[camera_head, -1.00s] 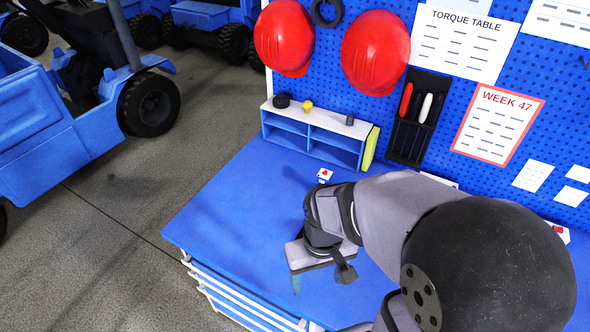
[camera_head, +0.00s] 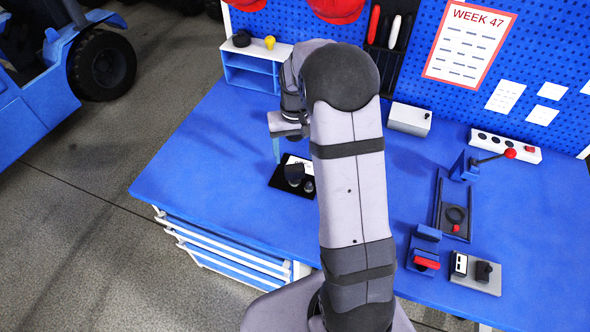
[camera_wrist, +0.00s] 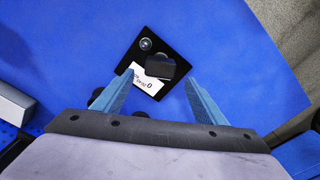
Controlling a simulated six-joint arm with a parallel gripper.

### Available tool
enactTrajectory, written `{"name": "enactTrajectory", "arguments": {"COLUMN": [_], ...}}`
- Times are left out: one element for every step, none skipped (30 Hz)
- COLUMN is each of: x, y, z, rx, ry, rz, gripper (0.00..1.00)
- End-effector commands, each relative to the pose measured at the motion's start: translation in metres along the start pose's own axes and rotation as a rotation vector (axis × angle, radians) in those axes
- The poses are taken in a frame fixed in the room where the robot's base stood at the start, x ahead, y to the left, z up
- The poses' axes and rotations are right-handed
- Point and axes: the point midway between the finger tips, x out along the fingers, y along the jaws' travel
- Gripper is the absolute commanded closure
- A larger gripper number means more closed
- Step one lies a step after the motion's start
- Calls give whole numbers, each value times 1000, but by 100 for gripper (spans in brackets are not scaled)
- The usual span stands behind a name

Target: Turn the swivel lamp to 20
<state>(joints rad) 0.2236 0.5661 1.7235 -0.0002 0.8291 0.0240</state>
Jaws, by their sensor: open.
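The swivel lamp appears to be the dark rounded head (camera_head: 294,174) on a black base plate (camera_head: 277,183), left of my forearm in the head view. In the wrist view it shows as a dark block (camera_wrist: 162,67) on the black plate (camera_wrist: 172,50), with a small round lens-like part (camera_wrist: 146,44) and a white label carrying a 0 (camera_wrist: 150,82). The finer scale is unreadable. My gripper (camera_head: 277,150) is open and empty. In the wrist view its blue fingers (camera_wrist: 157,80) flank the plate from above, apart from the lamp.
A small blue shelf (camera_head: 251,73) stands at the back left. A white box (camera_head: 409,118), a white strip with buttons (camera_head: 505,147), a red-ball lever fixture (camera_head: 455,205) and a grey switch plate (camera_head: 477,276) are on the right. The bench's front left is clear.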

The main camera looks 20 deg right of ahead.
Motion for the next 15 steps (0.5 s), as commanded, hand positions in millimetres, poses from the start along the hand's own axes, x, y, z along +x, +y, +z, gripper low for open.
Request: {"name": "enactTrajectory", "arguments": {"x": [0, 0, 0, 0, 0, 1, 2, 3, 5, 7, 9, 14, 17, 20, 26], "y": [0, 0, 0, 0, 0, 0, 0, 0, 0, 0, 0, 0, 0, 0, 0], "z": [2, 4, 6, 6, 6, 6, 6, 6, 6, 6, 7, 7, 7, 8, 8], "rx": [5, 9, 12, 14, 15, 15, 15, 15, 15, 15, 15, 15, 14, 14, 14], "ry": [-10, -18, -23, -24, -24, -24, -24, -24, -24, -25, -26, -26, -27, -27, -28], "rz": [0, 0, 1, 1, 1, 1, 1, 1, 1, 1, 1, 1, 1, 1, 1], "gripper": [34, 34, 34, 34, 34, 34, 34, 34, 34, 34, 34, 34, 34, 34, 34]}}
